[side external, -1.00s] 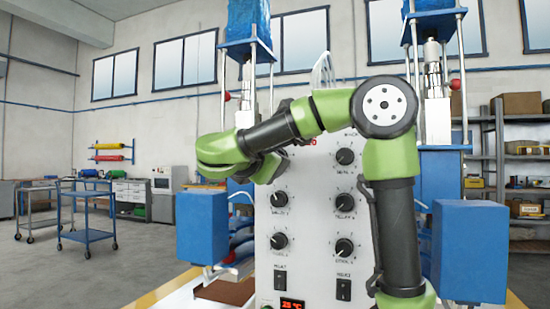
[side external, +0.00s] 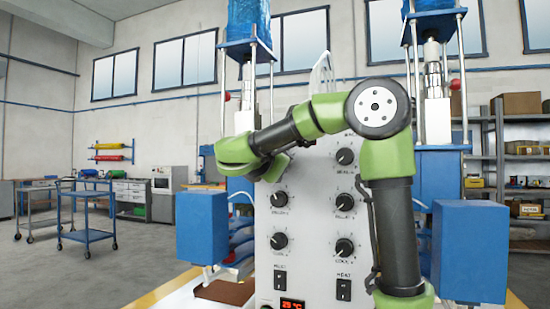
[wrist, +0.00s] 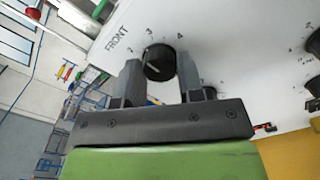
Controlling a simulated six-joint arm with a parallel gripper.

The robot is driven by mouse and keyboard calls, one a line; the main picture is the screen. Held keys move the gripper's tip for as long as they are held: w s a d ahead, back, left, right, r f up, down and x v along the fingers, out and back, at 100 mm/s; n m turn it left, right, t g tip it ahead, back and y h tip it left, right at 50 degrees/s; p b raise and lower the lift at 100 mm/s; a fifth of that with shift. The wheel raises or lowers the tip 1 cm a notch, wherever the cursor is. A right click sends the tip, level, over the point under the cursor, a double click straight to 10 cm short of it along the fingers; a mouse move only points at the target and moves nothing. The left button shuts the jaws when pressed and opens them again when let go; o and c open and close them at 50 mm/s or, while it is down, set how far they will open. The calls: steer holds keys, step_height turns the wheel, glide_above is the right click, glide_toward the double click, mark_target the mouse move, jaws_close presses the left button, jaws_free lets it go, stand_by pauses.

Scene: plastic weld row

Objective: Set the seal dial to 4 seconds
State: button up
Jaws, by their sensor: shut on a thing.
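In the wrist view, a round black dial knob (wrist: 158,62) sits on the white panel with the numbers 2, 3 and 4 around its upper side. The word FRONT is printed to its left. My gripper (wrist: 159,70) has one finger on each side of this knob and is shut on it. A pale pointer mark shows on the knob, but its exact setting is hard to read. In the side external view, the green hand covers the panel's upper left, so this knob and my fingertips are hidden there.
The white control panel (side external: 312,222) carries several other black dials, such as the upper right dial (side external: 345,156), the left dial (side external: 278,199) and the lower left dial (side external: 280,240). Two rocker switches and a red display (side external: 292,304) sit below. Blue boxes (side external: 202,225) flank the panel.

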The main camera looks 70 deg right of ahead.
steer(key=shift+m, duration=7.9)
steer(key=o, duration=0.9)
steer(key=shift+a, duration=0.1)
steer(key=a, duration=0.9)
steer(key=shift+a, duration=0.4)
